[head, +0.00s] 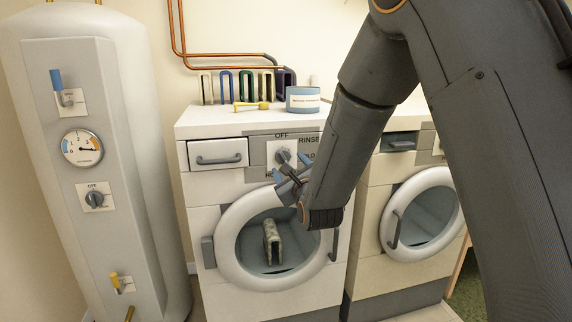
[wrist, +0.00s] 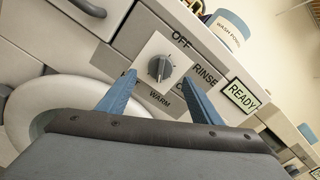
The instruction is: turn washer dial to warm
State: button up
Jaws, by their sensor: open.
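The washer (head: 215,235) is white with a round door. Its dark grey dial (head: 283,155) sits on a white plate on the front panel. In the wrist view, the dial (wrist: 160,67) has OFF above, RINSE at right and WARM below; the labels at left and lower right are partly hidden by my fingers. I cannot tell surely which label the dial points to. My gripper (head: 291,173) is open, with blue fingers just in front of and below the dial. In the wrist view, the fingertips (wrist: 158,82) are on either side of the dial, apparently not touching it.
A READY sign (wrist: 241,95) is right of the dial. A drawer (head: 218,153) is at left. A blue tub (head: 303,99) and a yellow tool (head: 251,106) lie on top. A second machine (head: 400,220) stands at right, a tank (head: 85,160) with its own knob at left.

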jog(key=shift+v, duration=1.2)
